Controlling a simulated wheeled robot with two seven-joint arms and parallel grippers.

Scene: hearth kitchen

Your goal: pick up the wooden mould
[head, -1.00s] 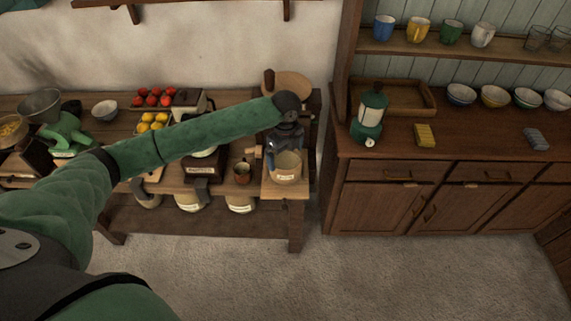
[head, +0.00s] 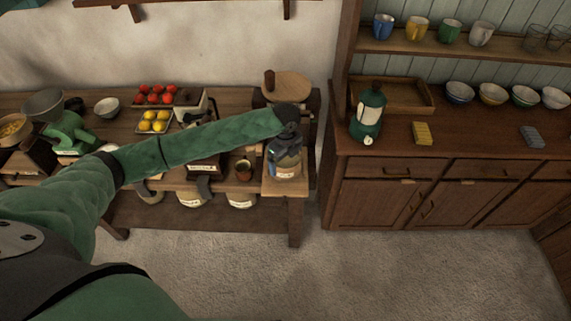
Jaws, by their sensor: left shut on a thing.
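My left gripper (head: 284,146) is above and in front of the glass jar at the front right corner of the work table. The labelled glass jar (head: 285,171) with pale contents stands right below and partly behind the gripper. Whether the mould touches the jar I cannot tell. My right gripper is not in view.
The work table (head: 295,196) also holds a copper mug (head: 243,170), a round wooden board (head: 288,86), lemons (head: 154,121), tomatoes (head: 155,94) and a green grinder (head: 70,134). The floor in front is clear.

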